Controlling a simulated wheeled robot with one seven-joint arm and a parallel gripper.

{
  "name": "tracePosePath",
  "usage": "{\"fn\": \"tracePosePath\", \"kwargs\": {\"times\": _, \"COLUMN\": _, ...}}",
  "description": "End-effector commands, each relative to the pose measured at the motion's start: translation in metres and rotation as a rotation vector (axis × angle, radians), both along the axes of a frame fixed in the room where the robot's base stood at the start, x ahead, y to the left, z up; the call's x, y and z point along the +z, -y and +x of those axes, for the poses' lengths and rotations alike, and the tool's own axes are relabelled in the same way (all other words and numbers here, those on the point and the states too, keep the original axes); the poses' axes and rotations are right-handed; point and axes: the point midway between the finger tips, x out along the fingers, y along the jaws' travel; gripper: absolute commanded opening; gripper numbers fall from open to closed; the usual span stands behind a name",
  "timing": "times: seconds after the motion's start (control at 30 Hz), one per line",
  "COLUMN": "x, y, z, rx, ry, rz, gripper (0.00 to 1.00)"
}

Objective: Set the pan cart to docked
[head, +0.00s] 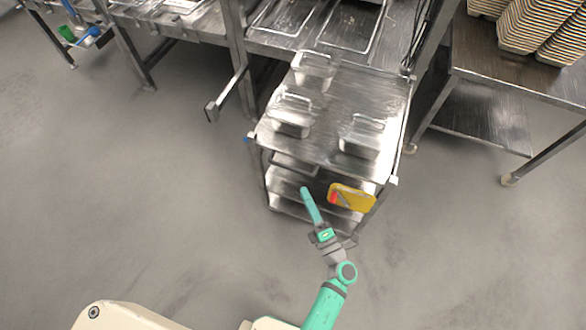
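The pan cart (337,92) is a steel trolley with a flat top and lower shelves. It stands with its far end close against the steel counter behind it. Several small steel pans with wire handles sit on top, such as one at the near right (361,138) and one at the left (292,117). My gripper (316,207) is in front of that near end, over the lower shelves in the picture. I cannot tell whether it touches the cart or how its fingers stand.
The steel counter (283,22) has wire frames on it. A bracketed bar (228,93) sticks out left of the cart. A steel table (480,52) with stacked trays (530,28) stands at the right. The grey floor (130,190) is clear at left and front.

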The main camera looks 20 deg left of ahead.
Motion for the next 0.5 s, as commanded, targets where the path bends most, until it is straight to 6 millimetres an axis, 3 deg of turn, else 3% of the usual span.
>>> {"fn": "tracePosePath", "kwargs": {"times": 0.27, "x": 0.001, "y": -0.016, "z": 0.019, "rx": 0.014, "ry": 0.009, "rz": -0.019, "gripper": 0.31}}
{"fn": "tracePosePath", "kwargs": {"times": 0.5, "x": 0.007, "y": -0.045, "z": 0.05, "rx": 0.012, "ry": 0.01, "rz": -0.018, "gripper": 0.31}}
